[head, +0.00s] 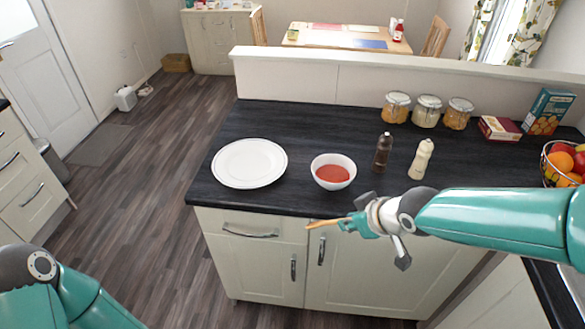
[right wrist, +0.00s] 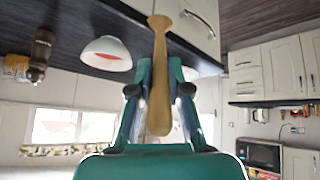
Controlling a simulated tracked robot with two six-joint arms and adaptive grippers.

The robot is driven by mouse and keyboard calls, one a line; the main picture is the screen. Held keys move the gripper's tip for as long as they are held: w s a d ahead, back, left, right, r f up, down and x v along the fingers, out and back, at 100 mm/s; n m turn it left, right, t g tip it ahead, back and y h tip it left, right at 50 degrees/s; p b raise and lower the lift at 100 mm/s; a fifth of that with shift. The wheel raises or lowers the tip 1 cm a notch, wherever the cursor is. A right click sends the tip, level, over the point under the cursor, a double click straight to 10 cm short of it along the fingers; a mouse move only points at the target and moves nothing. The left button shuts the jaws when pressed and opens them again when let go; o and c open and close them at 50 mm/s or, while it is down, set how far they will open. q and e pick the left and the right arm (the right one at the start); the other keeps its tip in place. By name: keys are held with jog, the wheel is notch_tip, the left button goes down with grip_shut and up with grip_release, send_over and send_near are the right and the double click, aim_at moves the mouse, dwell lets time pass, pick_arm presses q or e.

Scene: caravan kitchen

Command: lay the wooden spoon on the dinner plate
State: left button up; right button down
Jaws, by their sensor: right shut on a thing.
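The dinner plate (head: 249,163) is white and round and lies bare on the left end of the dark counter. My right gripper (head: 352,224) is shut on the wooden spoon (head: 326,222) in front of the counter's front edge, to the right of the plate and apart from it. In the right wrist view the spoon (right wrist: 160,75) stands between the two fingers (right wrist: 160,92), with one end pointing up in the picture. My left arm shows at the lower left of the head view, but its gripper is out of view.
A white bowl of red food (head: 333,171) stands between the plate and a dark pepper mill (head: 383,151). A pale mill (head: 421,159) is to the right. Jars (head: 428,110), boxes and a fruit basket (head: 566,162) stand farther right. A low wall (head: 400,88) closes the back.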

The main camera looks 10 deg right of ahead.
jog(key=shift+w+d, duration=0.15)
jog(key=shift+d, duration=0.05)
